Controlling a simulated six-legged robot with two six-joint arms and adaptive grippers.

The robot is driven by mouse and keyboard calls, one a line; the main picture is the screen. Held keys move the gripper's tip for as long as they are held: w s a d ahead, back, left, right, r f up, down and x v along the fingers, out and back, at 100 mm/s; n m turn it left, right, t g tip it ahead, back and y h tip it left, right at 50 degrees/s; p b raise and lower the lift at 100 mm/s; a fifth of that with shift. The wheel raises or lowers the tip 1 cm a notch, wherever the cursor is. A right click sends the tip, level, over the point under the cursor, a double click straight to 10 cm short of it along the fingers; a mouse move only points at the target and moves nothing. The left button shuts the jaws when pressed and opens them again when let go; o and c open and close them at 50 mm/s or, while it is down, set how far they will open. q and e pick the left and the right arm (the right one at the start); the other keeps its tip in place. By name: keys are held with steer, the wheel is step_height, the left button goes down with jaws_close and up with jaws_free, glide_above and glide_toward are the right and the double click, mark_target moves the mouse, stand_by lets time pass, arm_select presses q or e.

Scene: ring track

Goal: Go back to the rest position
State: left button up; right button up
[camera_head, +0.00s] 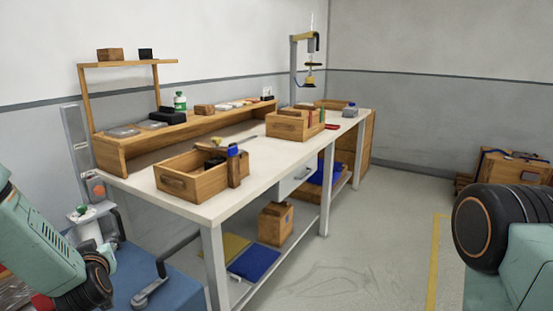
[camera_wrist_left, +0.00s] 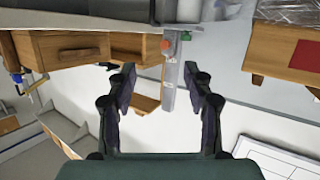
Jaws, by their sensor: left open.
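My left gripper (camera_wrist_left: 160,72) shows in the left wrist view with its two dark fingers spread wide apart. Nothing is held between them. Beyond the fingers are a grey post and wooden furniture, seen upside down. In the head view my teal left arm (camera_head: 40,245) comes in at the lower left, beside the near end of the workbench. My right arm (camera_head: 500,250) shows at the lower right edge, and its gripper is out of the picture. No object is in my left gripper.
A white workbench (camera_head: 262,168) carries a wooden crate (camera_head: 190,185), a second wooden box (camera_head: 285,125) and a raised shelf (camera_head: 130,148). A grey post (camera_head: 75,145) stands at its left end. The grey floor (camera_head: 370,260) on the right is clear up to a yellow line.

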arm_select(q)
steer(key=s+d+f+m+g+h+b, duration=0.1)
steer(key=s+d+f+m+g+h, duration=0.15)
steer(key=s+d+f, duration=0.65)
steer(key=s+d+f+m+g+h+b, duration=0.1)
steer(key=s+d+f+g+h, duration=0.25)
steer(key=s+d+f, duration=0.45)
steer(key=s+d+f+m+g+b, duration=0.1)
steer(key=s+f+g, duration=0.1)
steer(key=s+f, duration=0.2)
steer(key=s+d+f+m+g+h+b, duration=0.1)
steer(key=s+f, duration=0.3)
steer(key=s, duration=0.7)
steer(key=s+d+f+m+g+h+b, duration=0.1)
steer(key=s+d+f+g, duration=0.2)
steer(key=s, duration=0.5)
steer(key=shift+f+g, duration=0.4)
steer(key=shift+f, duration=0.2)
steer(key=shift+s+m, duration=0.1)
steer(key=shift+m, duration=0.15)
steer(key=shift+c, duration=1.4)
steer(key=shift+a, duration=0.1)
